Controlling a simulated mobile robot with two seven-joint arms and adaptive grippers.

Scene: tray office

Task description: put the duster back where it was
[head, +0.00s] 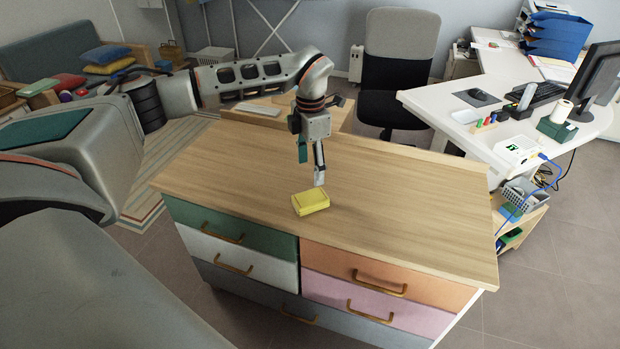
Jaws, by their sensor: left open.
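The yellow duster (311,202), a folded-looking block, lies on the wooden top of the drawer cabinet (410,205), near its front edge. My left gripper (319,182) points down just behind the duster, its fingertips close to the duster's far edge. It is open and holds nothing. From this angle I cannot tell whether the fingertips touch the duster or the top. My right gripper is not in view.
The cabinet top is otherwise clear around the duster. Green, white, orange and pink drawers with brass handles face me, all shut. Behind stands an office chair (399,70). A white desk (480,125) with a monitor (594,75) and blue trays (556,38) is at right.

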